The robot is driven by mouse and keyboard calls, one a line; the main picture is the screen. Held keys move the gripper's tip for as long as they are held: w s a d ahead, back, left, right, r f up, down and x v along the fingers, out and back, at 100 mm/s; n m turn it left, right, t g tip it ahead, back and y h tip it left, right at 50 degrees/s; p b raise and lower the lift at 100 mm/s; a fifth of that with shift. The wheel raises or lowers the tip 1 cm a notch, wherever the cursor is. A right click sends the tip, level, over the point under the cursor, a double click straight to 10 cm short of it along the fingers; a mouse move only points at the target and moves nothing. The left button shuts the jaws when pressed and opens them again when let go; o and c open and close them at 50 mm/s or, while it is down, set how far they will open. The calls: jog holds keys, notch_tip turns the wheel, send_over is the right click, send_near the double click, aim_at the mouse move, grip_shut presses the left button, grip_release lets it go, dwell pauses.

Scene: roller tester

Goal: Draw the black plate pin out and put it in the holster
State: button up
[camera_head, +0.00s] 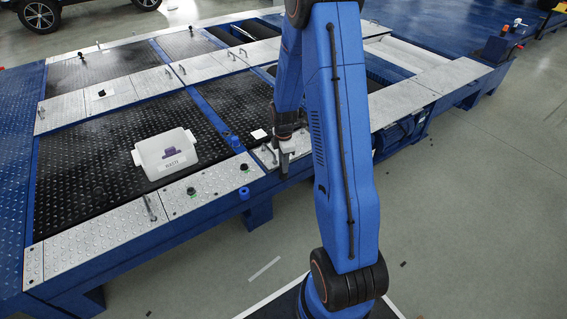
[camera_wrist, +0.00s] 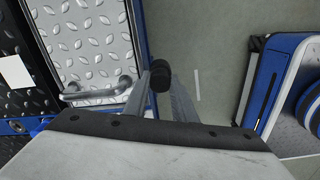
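My gripper (camera_head: 284,172) points down by the near edge of the tester, next to a plate handle. In the wrist view its grey fingers (camera_wrist: 160,80) come together at a rounded black piece over the floor. I cannot tell whether that is a held pin or the fingertips' own dark pads. A black knob (camera_head: 243,168) stands upright on the near plate, left of my gripper. A similar dark knob (camera_head: 191,191) stands further left. A blue cup-like fitting (camera_head: 244,193), possibly the holster, is on the frame's near side.
A white tray (camera_head: 150,165) with a purple shape and a label lies on the black tread plate. A metal handle (camera_head: 149,207) rises from the near plate; another (camera_wrist: 97,92) is beside my fingers. A white card (camera_head: 258,134) lies nearby. The floor (camera_head: 480,220) at right is clear.

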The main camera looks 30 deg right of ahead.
jog(key=o, duration=0.4)
jog(key=shift+o, duration=0.2)
jog(key=shift+r, duration=0.1)
notch_tip(320, 180, up, 17)
dwell(0.3)
jog(key=shift+r, duration=0.2)
jog(key=s+a+r+m+t, duration=0.2)
jog(key=s+a+r+m, duration=0.3)
jog(key=s+a+r, duration=0.4)
jog(key=s+a+r+m+t, duration=0.1)
jog(key=s+a+r+m, duration=0.45)
jog(key=s, duration=0.65)
jog(key=s+a+r+m+t, duration=0.1)
jog(key=s+m, duration=0.4)
jog(key=s, duration=0.4)
jog(key=shift+a+r+t, duration=0.15)
jog(key=shift+r+t, duration=0.15)
jog(key=shift+t, duration=0.1)
